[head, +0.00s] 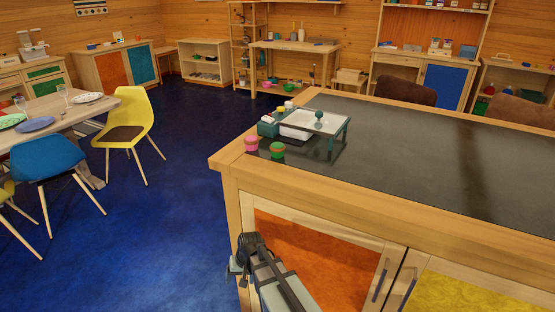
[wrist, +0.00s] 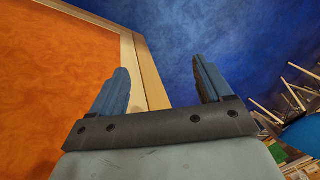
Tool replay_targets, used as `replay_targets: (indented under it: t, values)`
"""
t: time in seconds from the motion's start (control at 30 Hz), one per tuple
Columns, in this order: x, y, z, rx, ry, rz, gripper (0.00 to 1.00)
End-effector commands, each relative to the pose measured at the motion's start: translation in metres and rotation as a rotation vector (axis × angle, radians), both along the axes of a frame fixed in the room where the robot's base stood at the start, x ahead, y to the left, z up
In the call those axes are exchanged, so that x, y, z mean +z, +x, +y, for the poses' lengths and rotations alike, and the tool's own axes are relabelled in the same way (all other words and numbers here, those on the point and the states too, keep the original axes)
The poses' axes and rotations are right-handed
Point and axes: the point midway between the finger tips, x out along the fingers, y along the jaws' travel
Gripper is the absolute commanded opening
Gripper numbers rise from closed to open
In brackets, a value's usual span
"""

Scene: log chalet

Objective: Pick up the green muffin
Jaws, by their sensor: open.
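The green muffin (head: 277,150) sits on the dark counter top near its left front corner in the head view. A pink muffin (head: 251,143) stands just to its left. My gripper (head: 237,267) is low in front of the cabinet's left corner, below the counter top and apart from the muffins. In the wrist view my gripper (wrist: 162,88) is open with nothing between its two blue-grey fingers. The muffins do not show in the wrist view.
A small white-topped stand (head: 312,121) with small items beside it is just behind the muffins. The cabinet's wooden edge (head: 228,158) rises beside my gripper. The counter's right side is clear. A yellow chair (head: 133,122) stands at the left on blue floor.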

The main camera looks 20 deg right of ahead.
Motion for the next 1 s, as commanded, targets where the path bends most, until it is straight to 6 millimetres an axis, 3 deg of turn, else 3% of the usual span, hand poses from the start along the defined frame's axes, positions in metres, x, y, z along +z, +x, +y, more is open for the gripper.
replay_targets:
  t: [0.03, 0.2, 0.5, 0.7, 1.0]
  values:
    - [0.017, 0.015, 0.006, -0.002, 0.012, -0.03, 0.79]
    - [0.07, 0.052, 0.024, -0.013, 0.054, -0.119, 0.79]
    - [0.175, 0.103, 0.056, -0.025, 0.136, -0.271, 0.79]
    - [0.249, 0.127, 0.076, -0.03, 0.194, -0.367, 0.79]
    - [0.354, 0.146, 0.103, -0.029, 0.279, -0.493, 0.79]
